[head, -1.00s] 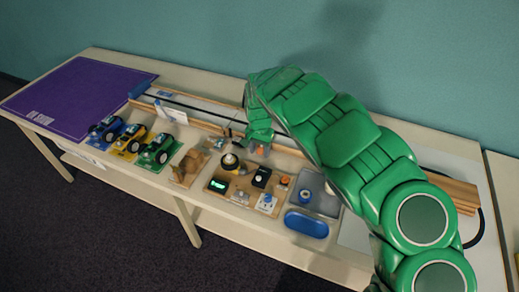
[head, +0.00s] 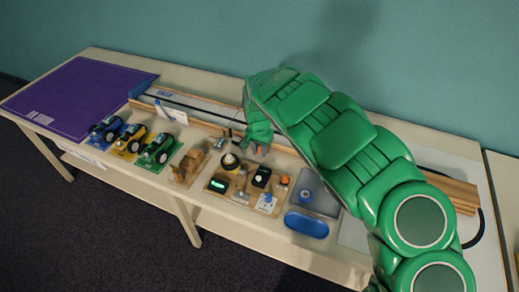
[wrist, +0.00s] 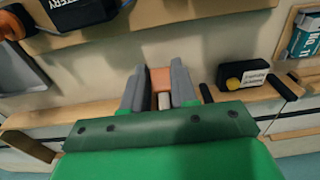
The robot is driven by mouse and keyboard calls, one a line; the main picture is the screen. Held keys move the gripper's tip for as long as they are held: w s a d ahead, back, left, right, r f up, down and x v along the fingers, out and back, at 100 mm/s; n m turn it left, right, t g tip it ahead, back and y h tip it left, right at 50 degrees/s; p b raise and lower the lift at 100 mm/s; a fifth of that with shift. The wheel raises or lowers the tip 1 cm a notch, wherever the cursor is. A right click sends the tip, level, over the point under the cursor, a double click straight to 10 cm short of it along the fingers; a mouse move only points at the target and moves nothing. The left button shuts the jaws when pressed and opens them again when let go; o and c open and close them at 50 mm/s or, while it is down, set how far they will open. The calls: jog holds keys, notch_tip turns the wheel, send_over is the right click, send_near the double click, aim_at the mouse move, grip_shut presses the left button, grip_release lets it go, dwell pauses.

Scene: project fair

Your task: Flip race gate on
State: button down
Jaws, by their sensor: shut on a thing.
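A small black box (wrist: 245,76) with a yellow button and a white label lies beside the wooden track rail in the wrist view. The label is too blurred to read, so I cannot tell for sure that it is the race gate. My gripper (wrist: 160,82) is shut on a small orange block (wrist: 160,78). A pale rod-like piece shows between the fingers below the block. The black box is to the right of the fingers, apart from them. In the head view my gripper (head: 260,148) is low over the table, behind the wooden board; the arm hides part of the track.
A wooden board (head: 210,186) with a battery box, dial and green display stands in front of my gripper. Three toy cars, blue, yellow and green (head: 158,152), are to the left. A blue tray (head: 306,224) is at front right. A purple mat (head: 75,95) covers the left end.

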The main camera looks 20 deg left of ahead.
jog(key=shift+f+t, duration=0.2)
jog(key=shift+t, duration=0.1)
jog(key=c, duration=0.9)
grip_release()
jog(key=shift+w, duration=0.1)
jog(key=shift+r, duration=0.1)
jog(key=r, duration=0.7)
jog(key=shift+s+r, duration=0.35)
jog(key=shift+s, duration=0.05)
